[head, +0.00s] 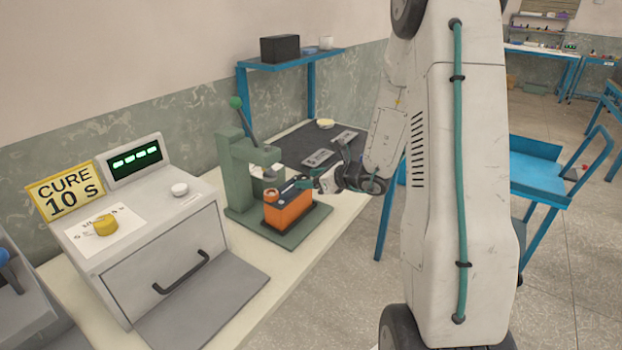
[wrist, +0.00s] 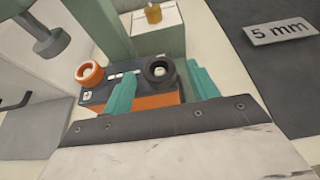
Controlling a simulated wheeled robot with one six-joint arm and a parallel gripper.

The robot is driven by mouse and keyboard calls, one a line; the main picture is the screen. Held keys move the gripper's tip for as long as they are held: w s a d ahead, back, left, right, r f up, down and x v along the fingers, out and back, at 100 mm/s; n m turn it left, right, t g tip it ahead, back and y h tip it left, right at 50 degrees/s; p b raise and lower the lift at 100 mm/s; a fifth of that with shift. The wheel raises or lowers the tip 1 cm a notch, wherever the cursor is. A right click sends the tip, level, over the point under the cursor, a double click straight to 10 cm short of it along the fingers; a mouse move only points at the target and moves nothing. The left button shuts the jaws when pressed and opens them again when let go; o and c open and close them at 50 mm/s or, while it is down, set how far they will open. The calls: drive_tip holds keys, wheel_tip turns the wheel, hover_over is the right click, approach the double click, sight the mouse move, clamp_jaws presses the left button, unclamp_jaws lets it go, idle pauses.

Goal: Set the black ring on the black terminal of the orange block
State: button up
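The orange block (head: 288,213) with a dark top stands on the green press base; in the wrist view its orange front (wrist: 158,100) shows behind my gripper. An orange ring (wrist: 88,73) sits around the post at the block's left. The black ring (wrist: 160,70) is at the right end of the block's top, with a pale post end visible in its hole, so it appears to be around the black terminal. Whether it is fully seated I cannot tell. My gripper (wrist: 163,88) has its teal fingers on either side of the black ring, with small gaps, and looks open.
The green press (head: 240,165) rises beside the block, its head close by. A grey curing box (head: 150,235) stands to the left. A dark mat (head: 300,142) with labelled plates lies behind. A blue shelf (head: 290,62) is at the wall.

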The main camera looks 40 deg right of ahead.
drive_tip(key=shift+r, duration=0.15)
drive_tip(key=v, duration=1.1)
drive_tip(key=s+a+r+n+g+y, duration=0.1)
drive_tip(key=s+a+r+n+g, duration=0.2)
drive_tip(key=a+n, duration=0.3)
drive_tip(key=s+a+r+n+g+y, duration=0.25)
drive_tip(key=a+n, duration=0.25)
drive_tip(key=a, duration=0.3)
drive_tip(key=s+a+r+n+g+y, duration=0.1)
drive_tip(key=s+a+r+n+g, duration=0.2)
drive_tip(key=a+n, duration=0.3)
drive_tip(key=s+a+r+n+g+h, duration=0.2)
drive_tip(key=s+n+h, duration=0.7)
drive_tip(key=s+n, duration=0.6)
drive_tip(key=shift+s+r+g, duration=0.45)
drive_tip(key=shift+r, duration=0.6)
